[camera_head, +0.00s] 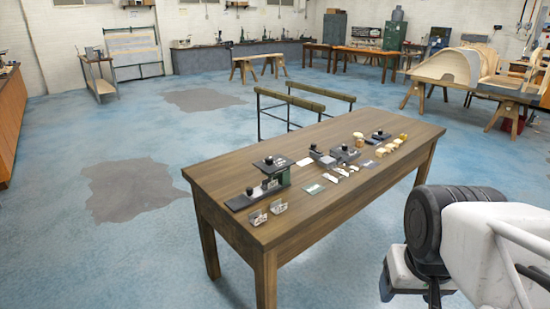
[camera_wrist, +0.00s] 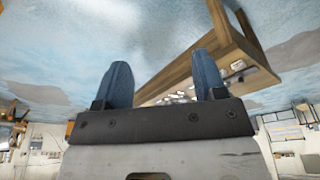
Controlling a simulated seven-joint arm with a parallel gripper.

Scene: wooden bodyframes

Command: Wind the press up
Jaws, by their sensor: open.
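Several small dark devices stand on the wooden table (camera_head: 222,178) in the head view. The one at the table's left end, a dark green and black device (camera_head: 272,176) with a black knob on top, looks most like a press, but I cannot tell for sure. Its details are too small to make out. My gripper (camera_wrist: 163,78) shows in the wrist view with its two blue fingers apart and nothing between them. It is away from the table, which appears tilted beyond the fingers in that view.
Small tan pieces (camera_head: 384,152) and flat cards lie toward the table's right part. Two metal card holders (camera_head: 277,206) stand at its front left edge. Narrow trestles (camera_head: 290,98) stand behind the table. Blue floor around the table's left side is clear.

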